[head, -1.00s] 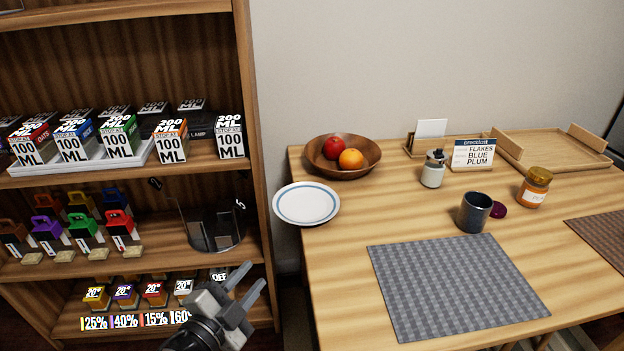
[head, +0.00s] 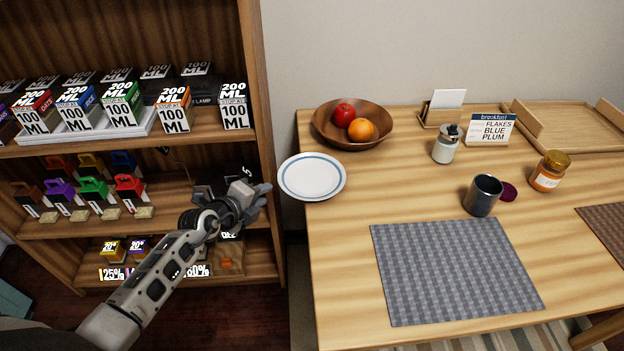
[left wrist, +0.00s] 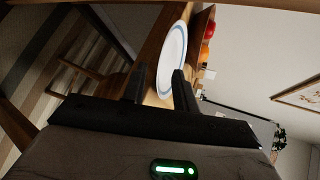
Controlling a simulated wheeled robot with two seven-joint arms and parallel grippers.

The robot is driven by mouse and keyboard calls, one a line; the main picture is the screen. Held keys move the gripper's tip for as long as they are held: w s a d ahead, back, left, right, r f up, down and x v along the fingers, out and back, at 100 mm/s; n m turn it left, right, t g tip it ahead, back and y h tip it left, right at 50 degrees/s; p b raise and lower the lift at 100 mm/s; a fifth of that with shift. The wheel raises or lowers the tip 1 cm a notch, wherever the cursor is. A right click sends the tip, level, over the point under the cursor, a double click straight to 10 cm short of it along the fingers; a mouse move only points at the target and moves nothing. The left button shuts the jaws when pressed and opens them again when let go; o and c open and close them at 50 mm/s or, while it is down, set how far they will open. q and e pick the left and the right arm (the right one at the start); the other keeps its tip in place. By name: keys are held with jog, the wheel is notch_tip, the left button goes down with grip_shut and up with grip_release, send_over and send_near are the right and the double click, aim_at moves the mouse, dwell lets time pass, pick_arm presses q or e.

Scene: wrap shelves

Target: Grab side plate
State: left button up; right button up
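The side plate (head: 312,177) is white with a blue ring. It lies at the left edge of the wooden table, its rim reaching past the edge. My left gripper (head: 262,193) is just left of the plate in the head view, apart from it, in front of the shelf. In the left wrist view the plate (left wrist: 173,58) shows edge-on beyond the two dark fingers (left wrist: 160,84), which stand apart with nothing between them. My right gripper is in neither view.
A wooden bowl (head: 352,137) with an apple and an orange stands behind the plate. A grey placemat (head: 452,270), dark cup (head: 483,195) and jar (head: 550,171) are to the right. The shelf (head: 262,120) with cartons stands left, a narrow gap from the table (head: 350,240).

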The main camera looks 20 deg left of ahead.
aim_at(282, 184)
pick_arm(q)
jog(key=b+x, duration=0.2)
jog(key=x, duration=0.5)
jog(key=shift+w, duration=0.4)
jog(key=shift+r, duration=0.1)
jog(key=shift+d, duration=0.1)
grip_shut()
